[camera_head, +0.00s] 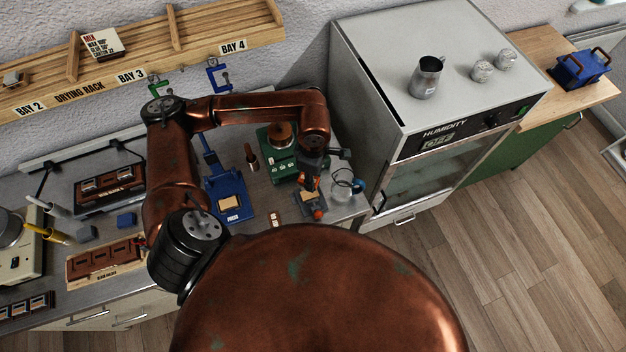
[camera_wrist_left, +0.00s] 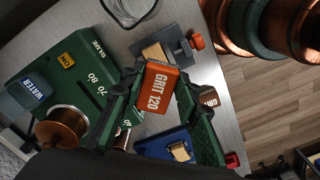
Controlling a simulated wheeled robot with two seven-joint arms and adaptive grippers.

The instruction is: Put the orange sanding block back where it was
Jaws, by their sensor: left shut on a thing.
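The orange sanding block (camera_wrist_left: 160,88), marked GRIT 120, sits between the fingers of my left gripper (camera_wrist_left: 158,98) in the wrist view. In the head view my left gripper (camera_head: 311,178) points down near the front right of the bench, and only a little of the block shows there. The gripper is shut on the block and appears to hold it above the bench, close to a grey fixture (camera_wrist_left: 178,50) with a wooden piece and an orange knob. How high the block is, I cannot tell. My right gripper is not in view.
A green glue unit (camera_head: 283,166) and a blue press (camera_head: 228,197) stand left of the gripper. A glass beaker (camera_head: 343,190) stands right of it, near the humidity cabinet (camera_head: 440,160). A small labelled block (camera_head: 274,218) lies near the bench's front edge.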

